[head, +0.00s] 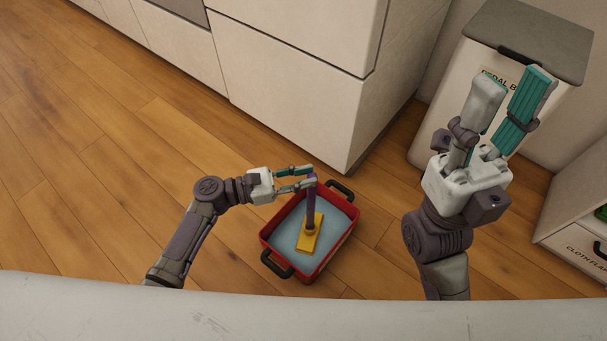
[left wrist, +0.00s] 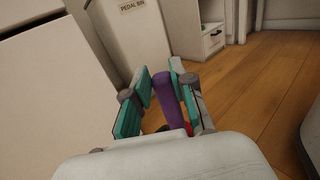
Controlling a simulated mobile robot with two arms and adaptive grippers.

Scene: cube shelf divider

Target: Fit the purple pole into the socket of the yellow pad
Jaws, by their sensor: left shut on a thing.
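The purple pole (head: 311,206) stands close to upright above the yellow pad (head: 305,245) in the head view. Its lower end meets the raised socket (head: 311,230) of the pad; I cannot tell how deep it sits. My left gripper (head: 309,177) is shut on the pole near its top. In the left wrist view the pole (left wrist: 168,103) lies between the teal finger pads of the left gripper (left wrist: 162,85); its lower end is hidden there. My right gripper (head: 514,84) is raised at the right, open and empty, far from the pad.
The yellow pad lies in a red tray (head: 337,247) with a blue-grey floor and dark handles. White cabinets (head: 290,80) stand behind it. A pedal bin (head: 455,85) and a low drawer unit (head: 570,225) are at the right. The wooden floor left of the tray is clear.

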